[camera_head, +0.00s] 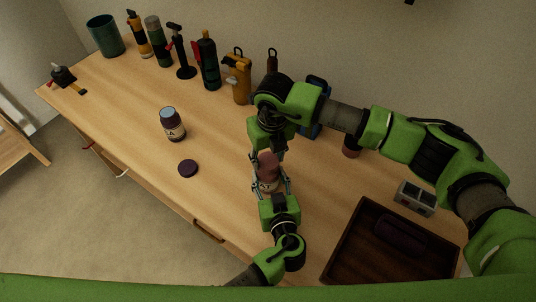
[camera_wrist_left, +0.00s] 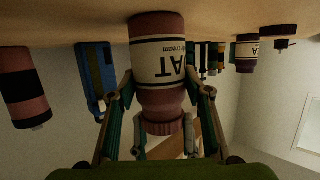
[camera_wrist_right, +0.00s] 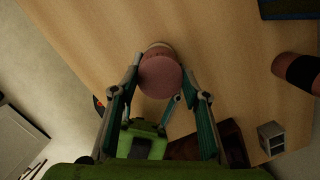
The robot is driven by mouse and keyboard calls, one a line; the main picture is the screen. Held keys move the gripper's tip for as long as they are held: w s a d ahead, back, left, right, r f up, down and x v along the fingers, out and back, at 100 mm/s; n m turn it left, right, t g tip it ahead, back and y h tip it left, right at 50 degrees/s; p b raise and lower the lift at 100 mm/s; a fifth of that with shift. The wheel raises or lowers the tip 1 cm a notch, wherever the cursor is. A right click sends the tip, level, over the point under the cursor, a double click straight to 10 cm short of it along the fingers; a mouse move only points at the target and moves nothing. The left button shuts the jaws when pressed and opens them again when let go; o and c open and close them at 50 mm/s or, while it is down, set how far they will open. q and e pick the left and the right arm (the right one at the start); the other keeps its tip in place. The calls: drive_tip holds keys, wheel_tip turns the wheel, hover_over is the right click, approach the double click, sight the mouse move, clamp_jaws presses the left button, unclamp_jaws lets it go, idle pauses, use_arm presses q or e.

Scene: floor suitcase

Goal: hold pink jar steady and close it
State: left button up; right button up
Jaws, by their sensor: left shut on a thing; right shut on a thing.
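The pink jar (camera_head: 266,183) stands upright on the table, its white label facing my left side. Its pink lid (camera_head: 268,159) sits on top of it. My left gripper (camera_head: 270,188) is shut around the jar's body from the front. It also shows at the jar's sides in the left wrist view (camera_wrist_left: 163,92), where the picture is upside down. My right gripper (camera_head: 267,153) comes down from above and is shut on the lid. The round lid top shows between its fingers in the right wrist view (camera_wrist_right: 161,76). Whether the lid is fully tightened cannot be told.
A purple jar (camera_head: 173,129) stands uncovered to the left, with a dark purple lid (camera_head: 188,168) lying nearby. A dark wooden tray (camera_head: 345,263) and a grey holed block (camera_head: 416,198) lie right. Several bottles and tools line the back, including a yellow one (camera_head: 239,82).

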drive_tip(key=shift+f, duration=0.5)
idle(0.4)
